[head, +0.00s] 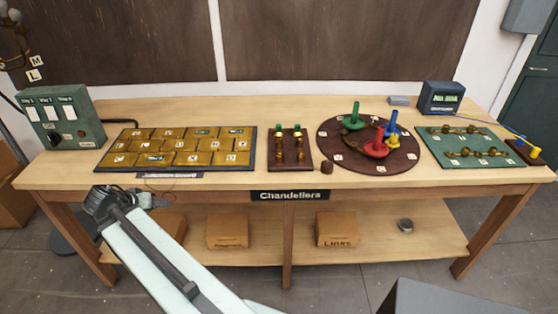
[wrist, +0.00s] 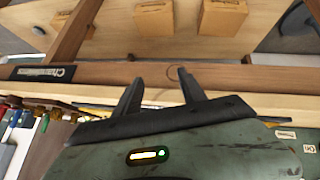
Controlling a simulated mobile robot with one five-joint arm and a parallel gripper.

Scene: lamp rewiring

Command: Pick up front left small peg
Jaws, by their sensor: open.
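A dark brown peg stand (head: 289,168) sits at the middle of the table. It bears two columns of small brass pieces, with green tops at the back; the front left brass piece (head: 279,155) is too small to make out as a peg for sure. A dark round board (head: 330,147) to its right carries larger green (head: 353,118), blue (head: 391,124), red (head: 376,149) and yellow (head: 393,141) pegs. My gripper (head: 103,203) is in front of the table's left part, below the top's front edge. In the wrist view my gripper (wrist: 160,88) is open and empty, fingers apart.
A gold-tiled board (head: 180,148) and a green switch box (head: 62,120) stand on the table's left. A green panel (head: 470,146) is at the right. Boxes (head: 227,231) sit on the lower shelf (head: 270,247).

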